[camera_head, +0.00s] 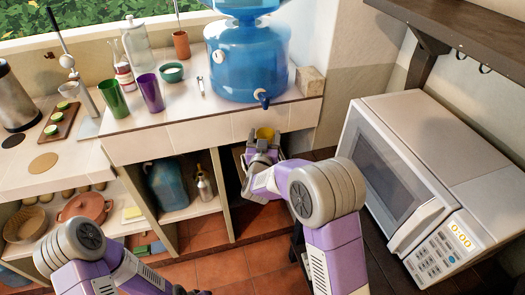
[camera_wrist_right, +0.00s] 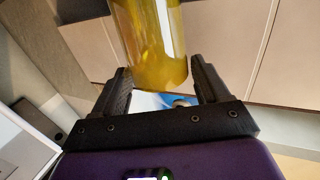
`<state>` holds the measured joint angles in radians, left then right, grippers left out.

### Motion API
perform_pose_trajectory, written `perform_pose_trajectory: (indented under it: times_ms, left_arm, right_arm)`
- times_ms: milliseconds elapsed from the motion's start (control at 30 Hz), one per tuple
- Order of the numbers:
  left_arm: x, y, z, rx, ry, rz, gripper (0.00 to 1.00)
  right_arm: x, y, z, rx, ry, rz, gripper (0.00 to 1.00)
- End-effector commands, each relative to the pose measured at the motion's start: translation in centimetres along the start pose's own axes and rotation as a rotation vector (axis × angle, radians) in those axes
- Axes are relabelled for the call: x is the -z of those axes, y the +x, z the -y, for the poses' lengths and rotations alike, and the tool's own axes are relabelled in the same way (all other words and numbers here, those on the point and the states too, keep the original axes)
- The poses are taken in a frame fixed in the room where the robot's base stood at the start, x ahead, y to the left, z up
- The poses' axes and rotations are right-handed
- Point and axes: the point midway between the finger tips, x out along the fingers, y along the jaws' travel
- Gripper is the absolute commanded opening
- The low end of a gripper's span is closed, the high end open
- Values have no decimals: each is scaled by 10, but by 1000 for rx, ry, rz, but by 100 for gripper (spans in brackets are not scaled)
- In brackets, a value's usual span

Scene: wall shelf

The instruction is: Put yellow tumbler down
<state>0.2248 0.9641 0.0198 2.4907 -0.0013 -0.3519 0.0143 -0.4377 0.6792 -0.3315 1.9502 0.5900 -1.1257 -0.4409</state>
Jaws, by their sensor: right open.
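The yellow tumbler (camera_head: 265,134) shows just beyond my right gripper, below the front of the tiled counter, beneath the water dispenser. In the right wrist view the see-through yellow tumbler (camera_wrist_right: 150,40) stands out large at the top, in front of and between the fingertips. My right gripper (camera_wrist_right: 160,85) is open, with a finger on each side of the tumbler's near end. In the head view my right gripper (camera_head: 263,148) partly hides the tumbler. What supports the tumbler is hidden. Only a dark bit of my left gripper (camera_head: 185,290) shows at the bottom edge.
The blue water dispenser (camera_head: 245,60) stands on the counter, with a green tumbler (camera_head: 112,99) and a purple tumbler (camera_head: 150,93) to its left. A microwave (camera_head: 420,160) stands at right. Open shelves below hold a blue jug (camera_head: 167,185).

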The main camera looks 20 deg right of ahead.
Motion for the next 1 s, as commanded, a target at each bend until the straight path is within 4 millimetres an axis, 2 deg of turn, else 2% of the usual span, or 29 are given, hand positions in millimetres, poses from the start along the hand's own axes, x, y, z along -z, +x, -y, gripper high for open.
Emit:
perform_pose_trajectory:
  times_ms: [300, 500, 667, 1000]
  left_arm:
    - [0, -9, -3, 0, 0, 0, 43]
    - [-1, -11, -4, 0, 0, 0, 43]
    - [-1, -11, -4, 0, 0, 0, 43]
    - [-1, -11, -4, 0, 0, 0, 43]
  right_arm:
    - [1, -68, 1, 3, 0, 1, 74]
    - [1, -95, 1, 1, 0, -1, 74]
    - [0, -102, 0, 0, -1, -1, 74]
    - [0, -102, 0, -1, 0, -2, 74]
